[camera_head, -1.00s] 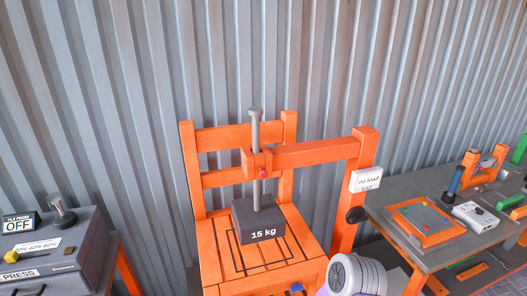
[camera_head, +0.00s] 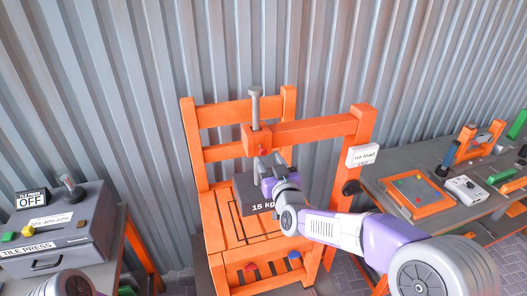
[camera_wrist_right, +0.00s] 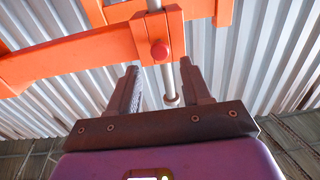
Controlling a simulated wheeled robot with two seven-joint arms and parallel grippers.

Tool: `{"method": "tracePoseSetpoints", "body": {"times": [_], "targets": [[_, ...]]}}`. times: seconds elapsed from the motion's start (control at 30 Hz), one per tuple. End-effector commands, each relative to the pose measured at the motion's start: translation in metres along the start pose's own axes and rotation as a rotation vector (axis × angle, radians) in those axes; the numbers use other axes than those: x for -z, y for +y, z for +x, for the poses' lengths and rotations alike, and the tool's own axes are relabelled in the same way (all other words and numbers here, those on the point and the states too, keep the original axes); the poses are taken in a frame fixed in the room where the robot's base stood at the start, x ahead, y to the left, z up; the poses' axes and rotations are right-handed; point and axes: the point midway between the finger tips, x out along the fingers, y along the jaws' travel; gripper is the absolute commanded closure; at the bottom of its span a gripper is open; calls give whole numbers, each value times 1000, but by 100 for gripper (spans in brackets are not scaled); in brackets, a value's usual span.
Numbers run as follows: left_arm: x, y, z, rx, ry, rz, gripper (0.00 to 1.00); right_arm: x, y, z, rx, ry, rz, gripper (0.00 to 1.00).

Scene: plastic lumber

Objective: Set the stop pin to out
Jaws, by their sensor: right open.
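The stop pin looks like the small red knob (camera_head: 261,152) on the orange collar around the grey post (camera_head: 256,108). The red knob (camera_wrist_right: 159,51) also shows in the right wrist view, beyond the fingertips and between their lines. My right gripper (camera_head: 267,167) is open and empty, just below and in front of the collar. Its two fingers (camera_wrist_right: 160,80) stand apart in the wrist view, and I see no contact with the knob. My left gripper is out of view.
The orange frame (camera_head: 226,115) has a side arm and an upright (camera_head: 360,135) bearing a white "no load" sign (camera_head: 362,155). A grey tile press (camera_head: 65,235) stands at left. A grey bench (camera_head: 415,165) with an orange-edged panel stands at right.

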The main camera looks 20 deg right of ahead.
Motion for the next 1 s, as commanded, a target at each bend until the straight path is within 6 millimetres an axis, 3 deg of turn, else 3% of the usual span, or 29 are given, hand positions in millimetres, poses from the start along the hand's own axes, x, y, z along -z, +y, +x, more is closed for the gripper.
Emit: {"method": "tracePoseSetpoints", "body": {"times": [0.4,0.8,1.0], "targets": [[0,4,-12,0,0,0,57,-2,0,57,1,-6,0,51],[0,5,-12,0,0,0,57,-3,0,64,1,-6,2,51],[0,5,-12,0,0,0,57,-3,0,64,1,-6,2,82]]}}
